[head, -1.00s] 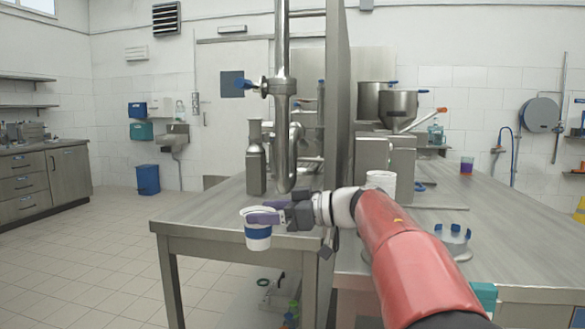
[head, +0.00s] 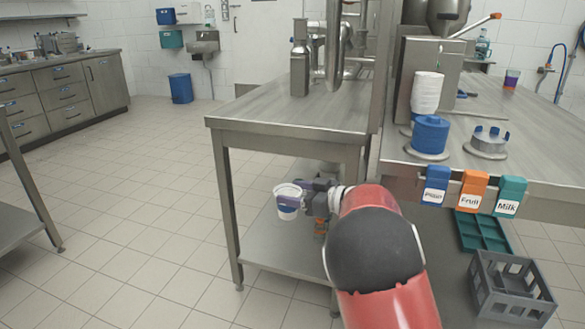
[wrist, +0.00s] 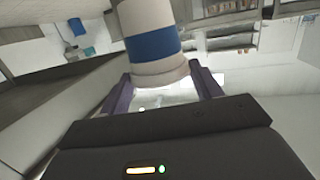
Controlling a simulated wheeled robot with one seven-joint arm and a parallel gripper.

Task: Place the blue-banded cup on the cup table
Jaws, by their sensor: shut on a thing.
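The blue-banded cup (head: 288,201) is white with a blue band and is held upright in my gripper (head: 300,190). In the wrist view the cup (wrist: 150,45) sits between the two purple fingers of my gripper (wrist: 163,88), which are shut on it. In the head view the cup is in front of the metal table (head: 300,105), lower in the picture than its top. Which table is the cup table, I cannot tell for sure. Part of another table (head: 30,186) shows at the left edge.
A grey crate (head: 510,290) stands low at right. Tiled floor at left is open.

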